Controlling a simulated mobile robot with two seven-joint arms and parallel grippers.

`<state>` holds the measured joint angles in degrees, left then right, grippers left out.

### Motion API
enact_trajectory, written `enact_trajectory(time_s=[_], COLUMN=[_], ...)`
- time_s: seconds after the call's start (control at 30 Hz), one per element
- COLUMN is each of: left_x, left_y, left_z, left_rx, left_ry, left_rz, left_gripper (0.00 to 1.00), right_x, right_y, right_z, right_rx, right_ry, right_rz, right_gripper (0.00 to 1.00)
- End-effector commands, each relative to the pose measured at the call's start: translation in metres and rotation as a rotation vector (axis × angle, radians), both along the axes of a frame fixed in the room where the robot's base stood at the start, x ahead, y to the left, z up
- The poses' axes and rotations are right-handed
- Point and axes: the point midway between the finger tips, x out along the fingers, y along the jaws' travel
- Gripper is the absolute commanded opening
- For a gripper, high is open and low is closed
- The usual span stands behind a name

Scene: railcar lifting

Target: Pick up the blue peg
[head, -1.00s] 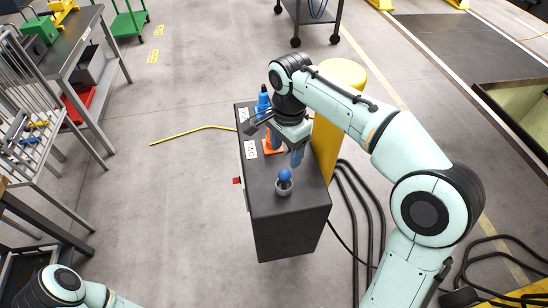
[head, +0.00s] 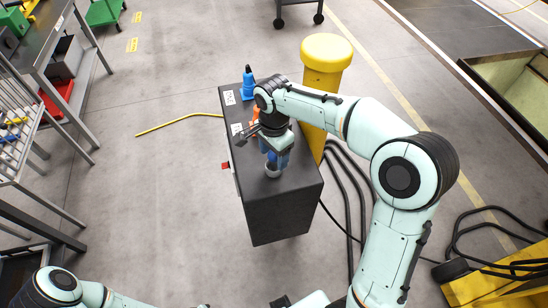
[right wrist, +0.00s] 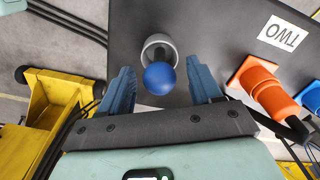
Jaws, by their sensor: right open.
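The blue peg has a round ball top and stands in a grey round holder (right wrist: 158,45) on a dark cabinet top. In the right wrist view the peg's ball (right wrist: 160,78) lies between the two blue fingers of my right gripper (right wrist: 162,84), with a gap on either side. My right gripper is open and empty. In the head view my right gripper (head: 277,158) is low over the holder (head: 272,171) and largely covers the peg. My left arm shows at the lower left of the head view, but its gripper is not seen.
A yellow post (head: 327,60) stands close behind my right forearm. Black cables lie on the floor right of the cabinet.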

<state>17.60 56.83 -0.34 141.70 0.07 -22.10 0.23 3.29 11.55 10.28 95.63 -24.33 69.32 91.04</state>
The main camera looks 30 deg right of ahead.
Motion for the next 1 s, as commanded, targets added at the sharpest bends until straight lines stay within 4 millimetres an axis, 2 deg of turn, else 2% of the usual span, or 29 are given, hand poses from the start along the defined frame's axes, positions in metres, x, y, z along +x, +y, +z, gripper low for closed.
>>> enact_trajectory(time_s=[0.1,0.33,0.5,0.53,0.83,1.0], left_x=[-0.001,-0.001,-0.001,-0.001,-0.001,0.001], left_y=[0.000,0.000,0.000,0.000,0.000,0.000], left_z=[-0.002,-0.001,-0.001,-0.001,-0.001,0.001], left_rx=[0.000,0.000,0.000,0.000,0.000,0.000], left_ry=[0.001,0.001,0.001,0.001,0.001,-0.001], left_rz=[0.000,0.000,0.000,0.000,0.000,0.000], left_gripper=[0.43,0.43,0.43,0.43,0.43,0.43], right_x=[-0.001,0.000,0.000,0.000,0.000,0.001], right_y=[0.000,0.000,0.000,0.000,0.000,0.000], right_z=[-0.010,-0.010,-0.010,-0.010,-0.008,0.004], right_rx=[0.000,0.000,0.000,0.000,-0.001,0.000], right_ry=[0.001,0.000,0.000,0.000,-0.001,-0.003], right_rz=[0.000,0.000,-0.001,-0.001,-0.001,-0.001], right_gripper=[0.64,0.64,0.08,0.04,0.04,0.04])
